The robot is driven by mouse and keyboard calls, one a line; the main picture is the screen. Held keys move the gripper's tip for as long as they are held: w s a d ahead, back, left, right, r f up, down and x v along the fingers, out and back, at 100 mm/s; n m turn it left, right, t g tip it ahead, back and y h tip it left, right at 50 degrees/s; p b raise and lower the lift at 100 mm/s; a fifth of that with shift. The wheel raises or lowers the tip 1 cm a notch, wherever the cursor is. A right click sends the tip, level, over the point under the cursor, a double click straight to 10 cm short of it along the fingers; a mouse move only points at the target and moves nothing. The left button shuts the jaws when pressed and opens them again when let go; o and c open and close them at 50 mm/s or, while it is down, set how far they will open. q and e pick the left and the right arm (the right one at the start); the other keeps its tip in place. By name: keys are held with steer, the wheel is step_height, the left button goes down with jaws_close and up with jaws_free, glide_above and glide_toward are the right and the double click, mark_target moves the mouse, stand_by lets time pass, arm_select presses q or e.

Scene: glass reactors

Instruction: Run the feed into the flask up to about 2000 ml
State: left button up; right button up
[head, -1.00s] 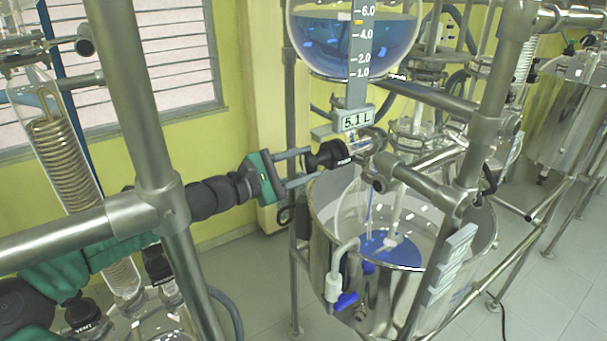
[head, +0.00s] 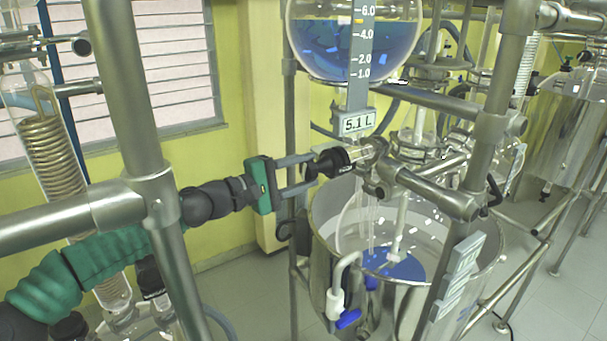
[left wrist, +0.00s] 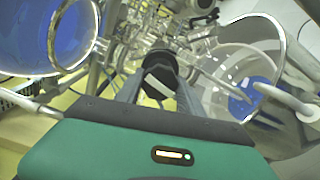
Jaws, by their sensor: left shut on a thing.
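The round glass feed vessel (head: 350,45) holds blue liquid; its scale runs up past 6.0 and the display (head: 358,122) reads 5.1 L. Below it is a glass valve with a black knob (head: 333,161). My left gripper (head: 312,168) is shut on this knob, which also shows between the fingers in the left wrist view (left wrist: 160,72). No falling stream can be made out. The flask's level marks cannot be read. My right gripper is not in view.
Steel frame pipes (head: 160,200) cross in front of my left arm and beside the valve. The steel bath (head: 318,245) has a blue-handled tap (head: 348,319) at its front. A coiled glass condenser (head: 50,150) stands at the left. More glassware stands behind at the right.

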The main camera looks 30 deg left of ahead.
arm_select(q)
steer(key=shift+f, duration=0.1)
steer(key=o, duration=1.1)
steer(key=shift+o, duration=1)
steer(key=shift+w, duration=0.15)
steer(key=shift+o, duration=0.5)
steer(key=shift+w+f, duration=0.1)
steer(key=shift+w, duration=0.1)
steer(key=b+v, duration=0.2)
steer(key=v, duration=1.5)
steer(key=shift+a, duration=0.2)
steer(key=shift+w+f, duration=0.1)
